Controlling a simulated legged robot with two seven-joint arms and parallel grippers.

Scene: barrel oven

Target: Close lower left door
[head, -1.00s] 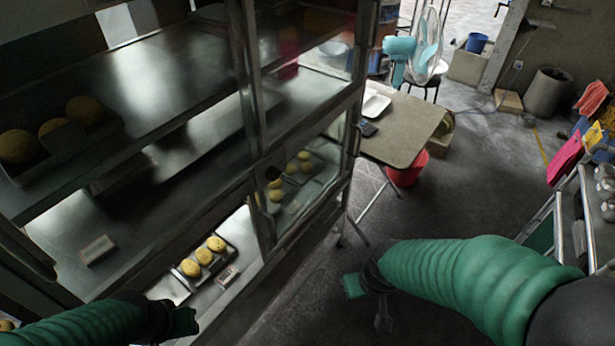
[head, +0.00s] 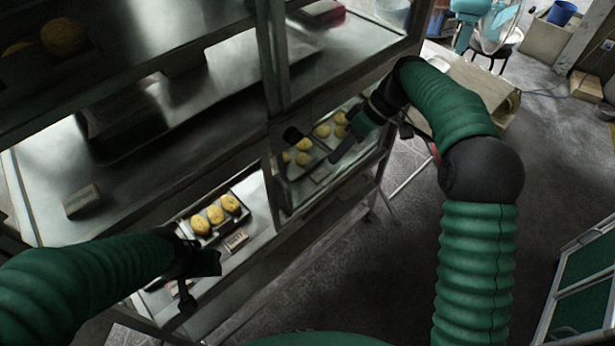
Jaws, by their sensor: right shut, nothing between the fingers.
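The metal display cabinet (head: 265,110) fills the left and middle of the head view. Its lower left section looks open, with a tray of buns (head: 215,215) inside showing brightly. A framed glass panel (head: 318,188) covers the lower right section; a dark knob (head: 293,135) shows near its top left. I cannot tell the lower left door apart from this panel. My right gripper (head: 352,140) is shut and empty in front of the glass panel; contact is unclear. My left gripper (head: 196,284) is in front of the lower left section, holding nothing visible.
A small label block (head: 236,240) lies beside the bun tray, and another (head: 82,202) stands farther left. The floor (head: 545,155) at right is open. A green-panelled frame (head: 585,280) stands at lower right.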

